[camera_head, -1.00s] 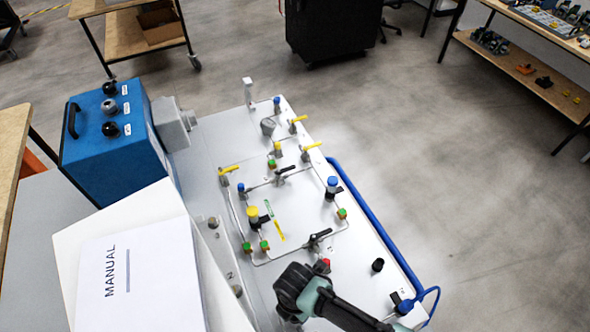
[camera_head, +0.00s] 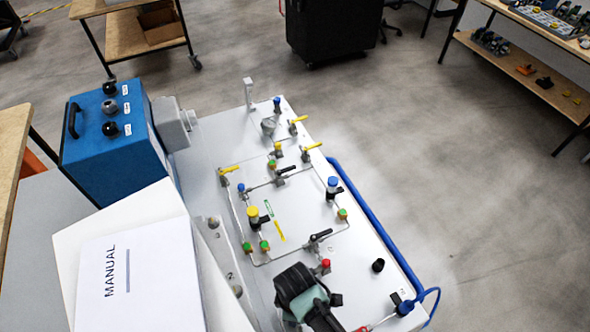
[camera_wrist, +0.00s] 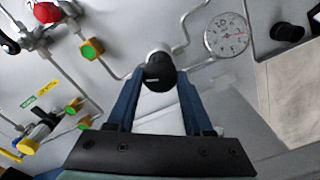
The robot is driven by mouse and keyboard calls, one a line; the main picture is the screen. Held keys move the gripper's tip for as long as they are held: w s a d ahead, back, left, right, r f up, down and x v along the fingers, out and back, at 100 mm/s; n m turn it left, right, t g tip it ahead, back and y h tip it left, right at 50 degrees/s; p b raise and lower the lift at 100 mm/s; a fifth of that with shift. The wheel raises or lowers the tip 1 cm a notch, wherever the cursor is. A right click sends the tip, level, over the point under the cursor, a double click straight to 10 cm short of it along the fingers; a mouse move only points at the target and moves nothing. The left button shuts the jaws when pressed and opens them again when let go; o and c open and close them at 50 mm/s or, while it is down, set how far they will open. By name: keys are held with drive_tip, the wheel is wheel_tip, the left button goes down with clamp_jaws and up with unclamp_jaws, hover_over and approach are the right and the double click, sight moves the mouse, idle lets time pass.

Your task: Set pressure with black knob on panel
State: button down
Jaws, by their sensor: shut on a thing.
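In the wrist view, the black knob (camera_wrist: 160,70) has a round dark end and sits on a light metal fitting on the panel. The two blue fingers of my gripper (camera_wrist: 160,88) stand on either side of it, with their tips at the knob. My gripper is shut on it. A round white pressure gauge (camera_wrist: 226,35) with a needle is right of the knob; its reading is too small to tell. In the head view, my wrist (camera_head: 300,290) is over the near end of the white panel (camera_head: 300,215) and hides the held knob and fingertips.
A red knob (camera_head: 326,263) stands close to my wrist. Another black knob (camera_head: 378,265) stands farther right. Valves with yellow, blue and green parts cover the panel's middle. A blue rail (camera_head: 375,225) runs along its right edge. A manual (camera_head: 130,275) lies left, near a blue box (camera_head: 112,140).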

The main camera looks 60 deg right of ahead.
drive_tip(key=m+p, duration=0.1)
drive_tip(key=m, duration=0.3)
drive_tip(key=shift+r+m, duration=0.15)
drive_tip(key=shift+m, duration=0.15)
drive_tip(key=m+p, duration=0.1)
drive_tip(key=m, duration=0.3)
drive_tip(key=shift+d+m, duration=0.1)
drive_tip(key=shift+m, duration=0.2)
drive_tip(key=m+p, duration=0.2)
drive_tip(key=m, duration=0.3)
drive_tip(key=shift+m+p, duration=0.7)
drive_tip(key=shift+m, duration=1.7)
drive_tip(key=shift+c, duration=1.5)
unclamp_jaws()
wheel_tip(320, 180, up, 13)
drive_tip(key=shift+b, duration=0.35)
